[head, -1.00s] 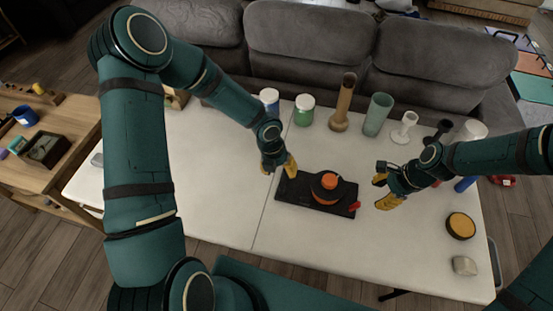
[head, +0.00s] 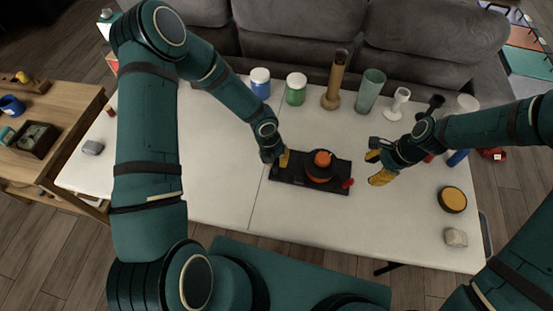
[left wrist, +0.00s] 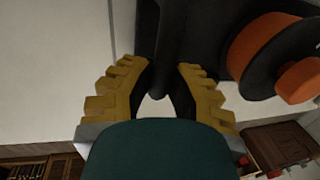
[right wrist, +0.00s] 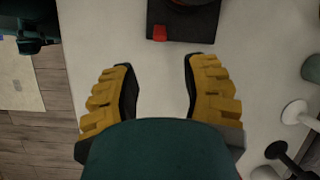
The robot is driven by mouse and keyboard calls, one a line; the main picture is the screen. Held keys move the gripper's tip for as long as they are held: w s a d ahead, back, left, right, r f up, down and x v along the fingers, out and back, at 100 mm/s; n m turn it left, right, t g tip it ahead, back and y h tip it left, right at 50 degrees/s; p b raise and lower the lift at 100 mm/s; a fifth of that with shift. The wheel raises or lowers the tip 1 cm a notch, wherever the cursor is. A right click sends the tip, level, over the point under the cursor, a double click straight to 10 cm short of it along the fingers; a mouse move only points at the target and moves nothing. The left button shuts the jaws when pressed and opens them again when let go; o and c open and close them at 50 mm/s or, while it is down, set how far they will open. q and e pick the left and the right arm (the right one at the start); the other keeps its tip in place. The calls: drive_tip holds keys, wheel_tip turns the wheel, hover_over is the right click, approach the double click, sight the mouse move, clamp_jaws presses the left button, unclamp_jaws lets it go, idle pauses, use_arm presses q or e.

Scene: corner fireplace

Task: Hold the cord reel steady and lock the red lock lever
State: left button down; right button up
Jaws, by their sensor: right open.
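The cord reel lies on the white table, with a black base (head: 295,180) and an orange-topped spool (head: 322,158). The red lock lever (head: 348,183) sticks out at the base's right end; it also shows at the top of the right wrist view (right wrist: 160,34). My left gripper (head: 279,161) is at the base's left end. In the left wrist view its fingers (left wrist: 163,80) are closed in on a black bar of the reel, with the spool to the right. My right gripper (head: 372,166) is open and empty, right of the lever and apart from it.
A blue jar (head: 260,88), a green jar (head: 296,94), a brown vase (head: 335,85), a greenish glass (head: 369,92) and a white goblet (head: 398,104) stand along the back. A yellow-topped round object (head: 452,199) and a stone (head: 456,238) lie at right. The front middle is clear.

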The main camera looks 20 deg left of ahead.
clamp_jaws()
drive_tip(key=d+f+m+y, duration=0.1)
drive_tip(key=d+f+y, duration=0.1)
drive_tip(key=d, duration=0.1)
drive_tip(key=d+f+y, duration=0.3)
drive_tip(key=d, duration=0.1)
drive_tip(key=d+f+m+g+y, duration=0.1)
drive_tip(key=d+f+y, duration=0.2)
drive_tip(key=d, duration=0.1)
drive_tip(key=shift+m, duration=0.3)
drive_tip(key=shift+d+f+y, duration=0.1)
drive_tip(key=shift+d+y, duration=0.4)
drive_tip(key=shift+d, duration=0.05)
